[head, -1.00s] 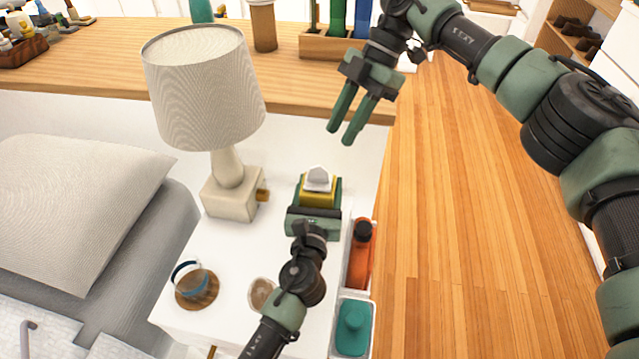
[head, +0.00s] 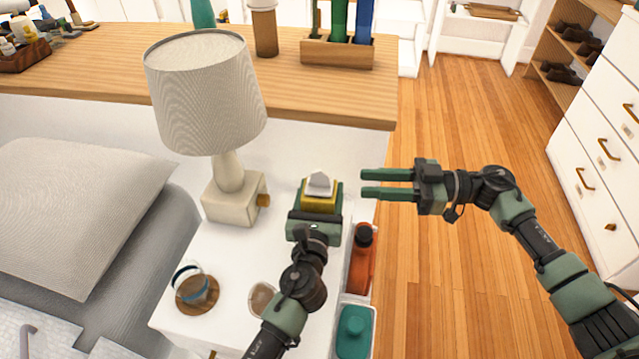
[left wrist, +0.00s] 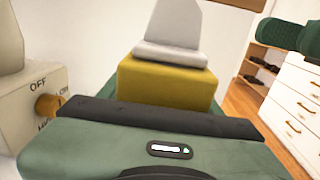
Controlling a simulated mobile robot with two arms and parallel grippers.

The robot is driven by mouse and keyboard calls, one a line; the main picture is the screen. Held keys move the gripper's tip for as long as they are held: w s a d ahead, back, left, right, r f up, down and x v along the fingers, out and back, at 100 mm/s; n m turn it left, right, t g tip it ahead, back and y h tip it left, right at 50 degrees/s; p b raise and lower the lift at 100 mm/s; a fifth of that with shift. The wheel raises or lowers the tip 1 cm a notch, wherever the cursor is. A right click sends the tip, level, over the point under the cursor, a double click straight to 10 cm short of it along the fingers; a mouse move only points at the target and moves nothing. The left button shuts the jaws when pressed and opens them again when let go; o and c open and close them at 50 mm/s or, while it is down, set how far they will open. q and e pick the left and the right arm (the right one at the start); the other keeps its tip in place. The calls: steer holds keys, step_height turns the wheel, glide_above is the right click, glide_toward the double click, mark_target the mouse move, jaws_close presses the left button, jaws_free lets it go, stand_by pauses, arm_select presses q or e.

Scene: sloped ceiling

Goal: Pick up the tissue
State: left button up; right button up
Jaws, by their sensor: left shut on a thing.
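The tissue (head: 320,186) is a white tuft standing out of the top of a yellow tissue box (head: 318,203) at the far end of the white nightstand. In the left wrist view the tissue (left wrist: 173,28) rises from the yellow box (left wrist: 167,85). My left gripper (head: 321,196) is shut on the tissue box, a finger on each side. My right gripper (head: 364,184) is open and empty, to the right of the tissue and apart from it, its fingers pointing left. Its fingers also show at the top right of the left wrist view (left wrist: 285,35).
A lamp (head: 206,85) stands left of the box on the nightstand (head: 235,265). A mug (head: 190,280) sits on a wooden coaster near the front. An orange bottle (head: 361,268) stands at the right side. The wooden floor (head: 440,270) on the right is clear.

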mark_target(319, 186)
steer(key=shift+m+t, duration=0.4)
steer(key=shift+t, duration=0.3)
steer(key=a, duration=0.3)
steer(key=w+a, duration=0.1)
steer(key=a, duration=0.3)
steer(key=w+a, duration=0.1)
steer(key=a, duration=0.3)
steer(key=shift+w, duration=0.1)
jaws_close()
